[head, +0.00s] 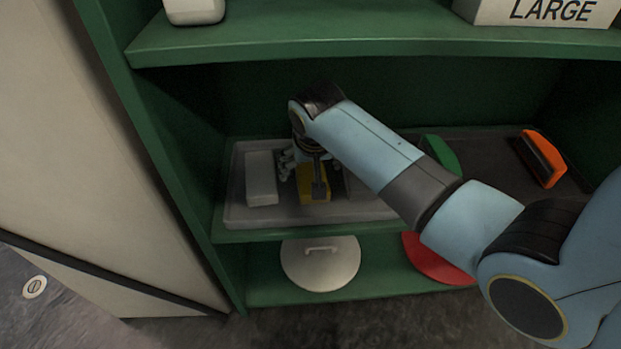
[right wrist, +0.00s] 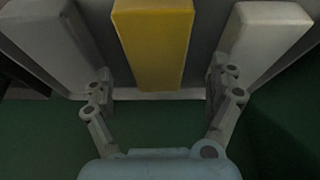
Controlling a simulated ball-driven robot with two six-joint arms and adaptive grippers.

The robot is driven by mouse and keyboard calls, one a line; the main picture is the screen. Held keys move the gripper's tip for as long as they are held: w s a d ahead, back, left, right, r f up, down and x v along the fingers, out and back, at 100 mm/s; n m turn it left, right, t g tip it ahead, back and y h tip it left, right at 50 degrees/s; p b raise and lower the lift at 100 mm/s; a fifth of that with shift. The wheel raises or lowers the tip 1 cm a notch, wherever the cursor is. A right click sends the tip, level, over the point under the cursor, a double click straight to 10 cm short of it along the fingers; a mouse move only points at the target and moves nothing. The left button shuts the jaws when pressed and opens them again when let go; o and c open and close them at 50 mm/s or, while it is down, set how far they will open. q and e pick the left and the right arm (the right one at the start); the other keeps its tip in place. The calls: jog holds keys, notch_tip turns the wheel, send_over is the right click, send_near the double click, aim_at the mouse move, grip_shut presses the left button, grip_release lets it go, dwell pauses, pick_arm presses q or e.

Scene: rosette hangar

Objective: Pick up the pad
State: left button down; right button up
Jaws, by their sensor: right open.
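A yellow block-shaped pad (head: 313,195) stands in a grey tray (head: 240,216) on the middle green shelf. A pale grey block (head: 261,180) stands to its left. The right wrist view shows the yellow pad (right wrist: 153,45) between two pale grey blocks, left (right wrist: 55,40) and right (right wrist: 265,38). My right gripper (head: 304,172) reaches down over the tray at the yellow pad. In the wrist view its open fingers (right wrist: 162,88) lie either side of the pad's near end, with gaps between. My arm hides part of the tray. My left gripper is not in view.
Green (head: 440,154) and orange (head: 544,158) handled items are on the right of the shelf. Below are a pale round lid (head: 320,262) and a red disc (head: 437,262). An upper shelf (head: 300,40) overhangs, and the cabinet's side wall (head: 160,150) is close on the left.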

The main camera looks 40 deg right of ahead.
aim_at(311, 171)
jog(key=b+x, duration=0.1)
jog(key=x, duration=0.2)
jog(key=shift+d+f, duration=0.15)
jog(key=shift+f, duration=0.1)
jog(key=shift+r, duration=0.1)
jog(key=shift+c, duration=0.5)
jog(key=c, duration=1.1)
